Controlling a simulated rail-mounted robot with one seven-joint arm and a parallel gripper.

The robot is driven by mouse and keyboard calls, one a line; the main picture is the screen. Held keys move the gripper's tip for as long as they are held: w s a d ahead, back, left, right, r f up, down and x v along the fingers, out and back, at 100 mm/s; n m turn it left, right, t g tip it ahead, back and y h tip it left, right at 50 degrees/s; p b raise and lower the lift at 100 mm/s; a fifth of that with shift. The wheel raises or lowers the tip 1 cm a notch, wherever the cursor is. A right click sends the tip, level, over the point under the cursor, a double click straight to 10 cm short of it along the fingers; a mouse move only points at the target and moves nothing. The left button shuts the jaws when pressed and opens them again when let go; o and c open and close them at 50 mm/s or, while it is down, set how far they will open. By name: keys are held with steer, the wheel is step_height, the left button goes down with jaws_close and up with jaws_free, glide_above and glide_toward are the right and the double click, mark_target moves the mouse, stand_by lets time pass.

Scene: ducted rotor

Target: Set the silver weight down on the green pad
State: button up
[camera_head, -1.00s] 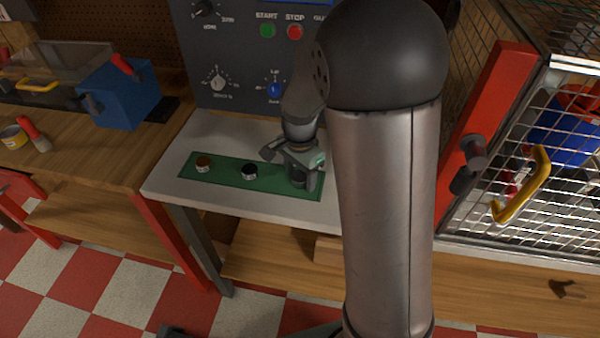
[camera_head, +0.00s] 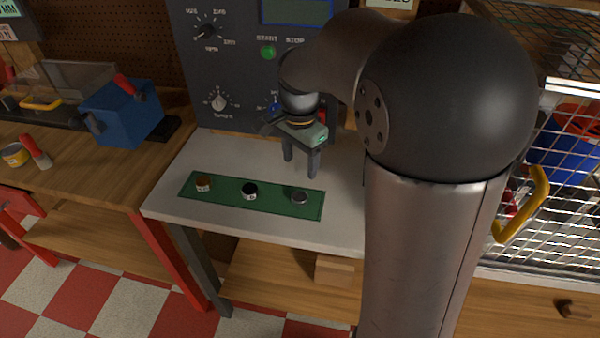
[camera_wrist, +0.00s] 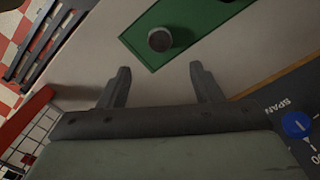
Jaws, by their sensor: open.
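The silver weight (camera_head: 299,198) sits on the right part of the green pad (camera_head: 273,203), apart from my gripper. In the wrist view the weight (camera_wrist: 160,40) stands on the green pad (camera_wrist: 146,58), beyond my fingertips. My gripper (camera_head: 300,172) is open and empty, raised above the grey table just behind the pad. Its two fingers (camera_wrist: 159,70) show spread apart in the wrist view. A black weight (camera_head: 249,190) and a copper-brown weight (camera_head: 204,184) also stand on the pad, to the left of the silver one.
A grey control panel (camera_head: 222,60) with knobs and buttons stands close behind my gripper. A blue box (camera_head: 122,112) is on the wooden bench at left. A wire-mesh cage with a yellow handle (camera_head: 524,205) is at right. The table front is bare.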

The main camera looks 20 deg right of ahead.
steer(key=s+f+n, duration=0.2)
steer(key=s+n, duration=0.4)
steer(key=s, duration=0.4)
steer(key=s+f+n, duration=0.1)
steer(key=s+n, duration=0.5)
steer(key=s, duration=0.4)
steer(key=shift+s+a+f+n, duration=0.25)
steer(key=shift+a+f+n, duration=0.05)
steer(key=shift+a+f, duration=0.15)
stand_by(0.6)
